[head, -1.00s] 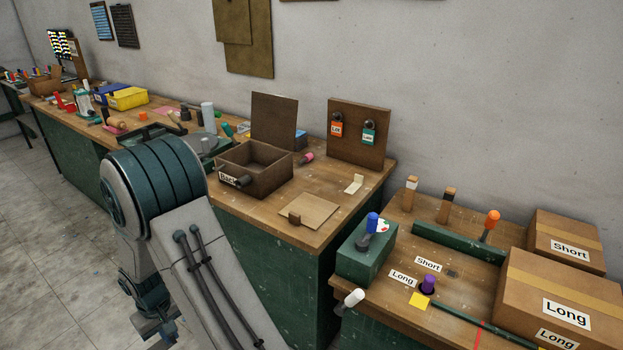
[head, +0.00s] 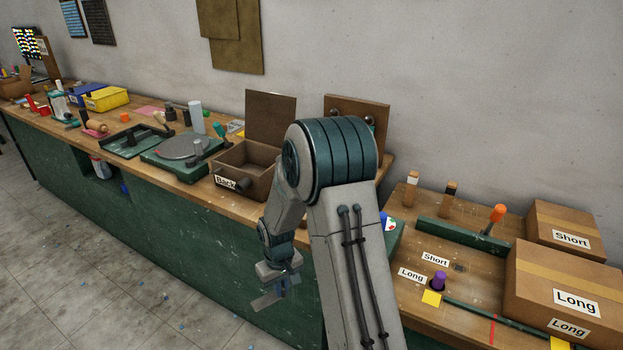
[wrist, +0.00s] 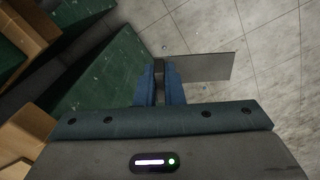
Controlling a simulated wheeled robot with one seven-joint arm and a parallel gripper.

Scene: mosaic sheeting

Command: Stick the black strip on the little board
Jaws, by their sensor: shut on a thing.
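My gripper (head: 281,284) hangs over the floor in front of the green bench side in the head view. In the wrist view my gripper (wrist: 160,68) has its blue fingers closed on a thin flat dark grey strip (wrist: 203,67), which sticks out to the right over the floor tiles. The strip (head: 267,301) looks lighter grey in the head view. I cannot tell for sure that it is the black strip. The small flat board with a wooden block, seen earlier on the bench, is hidden behind my arm now.
An open wooden box labelled Back (head: 246,190) stands on the bench left of my arm. Cardboard boxes marked Long (head: 535,270) and Short (head: 560,215) stand at right. The bench's green side (wrist: 120,75) is close beside my gripper.

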